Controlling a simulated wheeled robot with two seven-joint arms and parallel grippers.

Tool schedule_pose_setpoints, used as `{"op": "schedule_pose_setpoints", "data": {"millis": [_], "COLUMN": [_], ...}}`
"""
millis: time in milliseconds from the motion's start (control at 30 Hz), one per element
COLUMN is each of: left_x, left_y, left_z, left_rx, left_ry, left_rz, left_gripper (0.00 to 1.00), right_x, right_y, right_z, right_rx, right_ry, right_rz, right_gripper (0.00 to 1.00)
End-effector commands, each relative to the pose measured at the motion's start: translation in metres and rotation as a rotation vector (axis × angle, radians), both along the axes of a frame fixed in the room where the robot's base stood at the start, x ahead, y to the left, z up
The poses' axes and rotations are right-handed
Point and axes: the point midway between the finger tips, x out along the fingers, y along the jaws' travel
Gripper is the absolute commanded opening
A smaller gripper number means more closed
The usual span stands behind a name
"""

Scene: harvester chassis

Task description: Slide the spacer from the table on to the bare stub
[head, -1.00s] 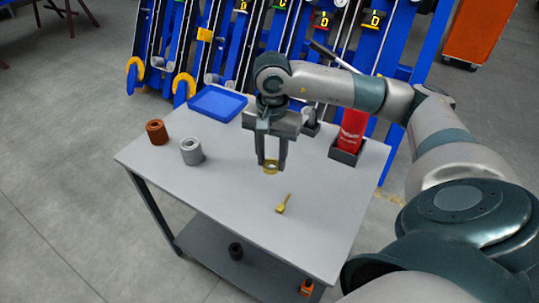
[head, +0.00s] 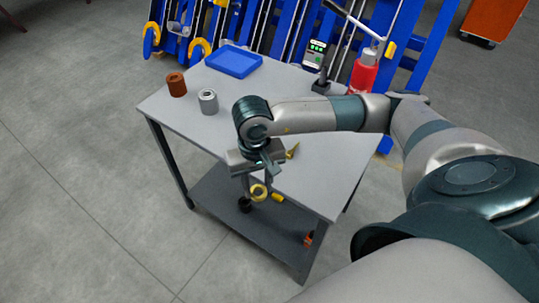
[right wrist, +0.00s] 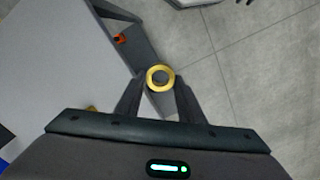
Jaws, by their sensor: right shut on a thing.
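The spacer is a brass-yellow ring (head: 259,199). My right gripper (head: 256,194) is shut on it, in front of the table's near edge and clear of the tabletop. In the right wrist view the ring (right wrist: 150,78) sits between the two fingertips (right wrist: 159,82), its open hole facing the camera, with the floor and table edge behind. The grey table (head: 190,121) stands below and behind the arm. I cannot make out the bare stub in these frames. My left gripper is not in view.
On the table are a copper-brown cylinder (head: 176,84), a grey cylinder (head: 208,101), a blue tray (head: 234,61), a brass tool (head: 293,150) and a red bottle (head: 363,76). Blue chassis frames (head: 285,30) stand behind. The floor at left is open.

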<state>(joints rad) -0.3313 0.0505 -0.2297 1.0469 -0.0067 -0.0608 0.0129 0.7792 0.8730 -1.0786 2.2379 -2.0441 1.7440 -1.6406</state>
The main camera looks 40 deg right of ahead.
Motion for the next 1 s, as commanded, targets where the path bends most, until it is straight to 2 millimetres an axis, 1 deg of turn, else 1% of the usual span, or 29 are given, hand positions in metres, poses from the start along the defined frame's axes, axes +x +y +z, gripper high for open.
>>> {"op": "schedule_pose_setpoints", "data": {"millis": [33,100,200,633,833,1000], "left_x": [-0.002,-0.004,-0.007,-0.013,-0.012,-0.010], "left_y": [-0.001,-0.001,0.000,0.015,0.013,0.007], "left_z": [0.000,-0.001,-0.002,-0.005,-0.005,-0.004], "left_rx": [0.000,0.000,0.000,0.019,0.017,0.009], "left_ry": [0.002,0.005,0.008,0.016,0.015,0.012], "left_rz": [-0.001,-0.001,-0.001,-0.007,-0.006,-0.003], "left_gripper": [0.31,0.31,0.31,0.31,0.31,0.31], "right_x": [-0.007,-0.014,-0.021,-0.020,-0.020,-0.020], "right_y": [0.015,0.031,0.045,0.046,0.046,0.046], "right_z": [-0.011,-0.023,-0.034,-0.036,-0.036,-0.035], "right_rx": [0.006,0.007,0.010,0.006,0.006,0.006], "right_ry": [0.004,0.001,0.000,-0.003,-0.003,-0.003], "right_rz": [0.083,0.187,0.284,0.302,0.301,0.301], "right_gripper": [0.10,0.10,0.10,0.10,0.10,0.10]}}
